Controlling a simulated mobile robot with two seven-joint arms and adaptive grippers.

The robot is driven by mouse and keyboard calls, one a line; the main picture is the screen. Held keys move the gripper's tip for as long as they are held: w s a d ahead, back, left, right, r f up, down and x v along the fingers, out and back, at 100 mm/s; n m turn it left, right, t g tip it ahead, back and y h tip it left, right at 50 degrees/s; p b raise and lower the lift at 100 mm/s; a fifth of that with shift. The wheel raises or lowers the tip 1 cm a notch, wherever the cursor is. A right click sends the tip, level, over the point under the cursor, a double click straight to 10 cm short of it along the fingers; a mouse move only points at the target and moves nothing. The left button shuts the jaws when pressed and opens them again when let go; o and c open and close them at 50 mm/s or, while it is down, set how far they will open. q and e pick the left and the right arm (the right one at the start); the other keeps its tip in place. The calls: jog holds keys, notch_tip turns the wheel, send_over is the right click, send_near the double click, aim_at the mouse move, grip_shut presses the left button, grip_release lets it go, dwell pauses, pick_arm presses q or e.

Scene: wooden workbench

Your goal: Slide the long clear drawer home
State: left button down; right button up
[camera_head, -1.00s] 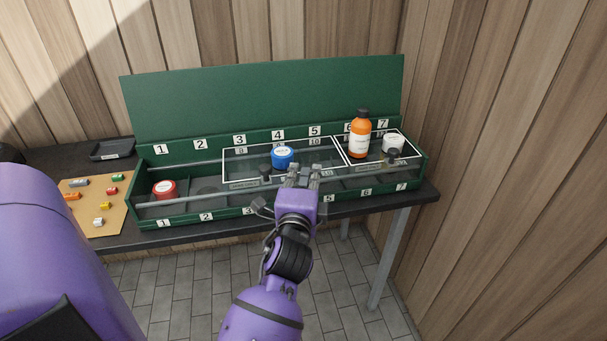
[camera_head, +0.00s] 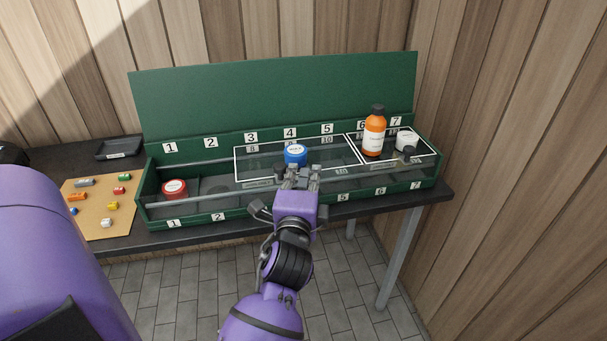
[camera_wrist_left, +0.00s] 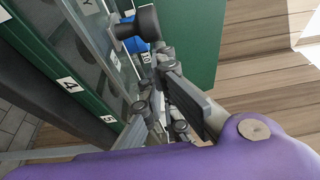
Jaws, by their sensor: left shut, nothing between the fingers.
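The long clear drawer (camera_head: 330,163), outlined in white, sits in the green case between about numbers 3 and 5. A blue-lidded jar (camera_head: 295,154) stands on it. Its dark knob (camera_head: 280,170) is at the front edge, left of my left gripper (camera_head: 303,174). The knob also shows large in the left wrist view (camera_wrist_left: 139,22), by the fingertips. My left gripper is shut and empty, close against the knob's right side; I cannot tell if they touch. My right gripper is out of view.
A shorter clear drawer (camera_head: 390,157) at the right carries an orange bottle (camera_head: 374,136) and a white jar (camera_head: 406,141). A red jar (camera_head: 174,189) stands in the left end. A dark tray (camera_head: 119,149) and a tan board (camera_head: 92,222) with several small blocks lie left.

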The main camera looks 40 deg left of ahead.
pick_arm(q)
jog(key=s+a+p, duration=0.5)
jog(key=s+a, duration=1)
jog(key=s, duration=0.2)
jog(key=shift+s+p, duration=0.15)
jog(key=shift+p, duration=0.25)
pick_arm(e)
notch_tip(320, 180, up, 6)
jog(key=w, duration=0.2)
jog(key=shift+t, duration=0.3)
